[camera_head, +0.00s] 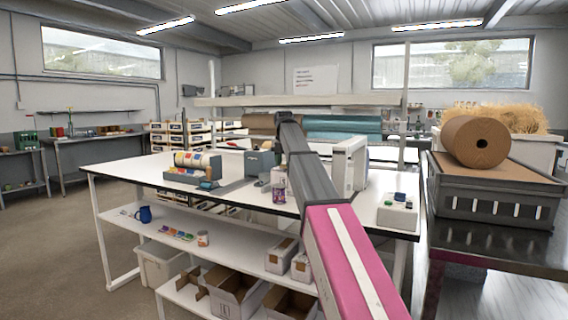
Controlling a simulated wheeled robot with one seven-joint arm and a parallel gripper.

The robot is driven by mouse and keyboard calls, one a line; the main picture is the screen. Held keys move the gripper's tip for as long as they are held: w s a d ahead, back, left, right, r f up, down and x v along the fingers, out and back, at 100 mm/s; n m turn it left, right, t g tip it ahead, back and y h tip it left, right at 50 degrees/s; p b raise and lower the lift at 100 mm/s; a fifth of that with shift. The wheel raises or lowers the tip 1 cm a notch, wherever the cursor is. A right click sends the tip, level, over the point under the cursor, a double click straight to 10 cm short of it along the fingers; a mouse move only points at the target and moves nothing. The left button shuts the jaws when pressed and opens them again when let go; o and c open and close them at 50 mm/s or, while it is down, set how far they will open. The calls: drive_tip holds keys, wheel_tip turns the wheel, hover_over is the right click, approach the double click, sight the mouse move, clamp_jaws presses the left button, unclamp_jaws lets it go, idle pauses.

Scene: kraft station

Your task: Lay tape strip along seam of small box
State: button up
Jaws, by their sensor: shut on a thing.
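My grey and pink arm reaches from the lower right up over the white worktable (135,168). Its far end drops out of sight behind its own links, so my gripper and anything in it are hidden. I cannot make out a tape strip. No small box with a seam can be told for sure on the tabletop. Two small closed cartons (281,256) stand on the lower shelf, left of my arm. A grey rack with coloured tape rolls (197,160) sits on the left part of the tabletop.
A grey block-shaped device (259,163) and a small bottle (279,187) stand near my arm. A white upright machine (349,165) is right of it. A white box with coloured items (397,212) sits at the right table edge. A brown paper roll (474,141) lies above a grey crate (490,205).

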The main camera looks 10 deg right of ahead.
drive_tip(key=shift+f, duration=0.4)
idle(0.4)
drive_tip(key=o, duration=1)
drive_tip(key=shift+r, duration=0.15)
drive_tip(key=shift+r, duration=2.15)
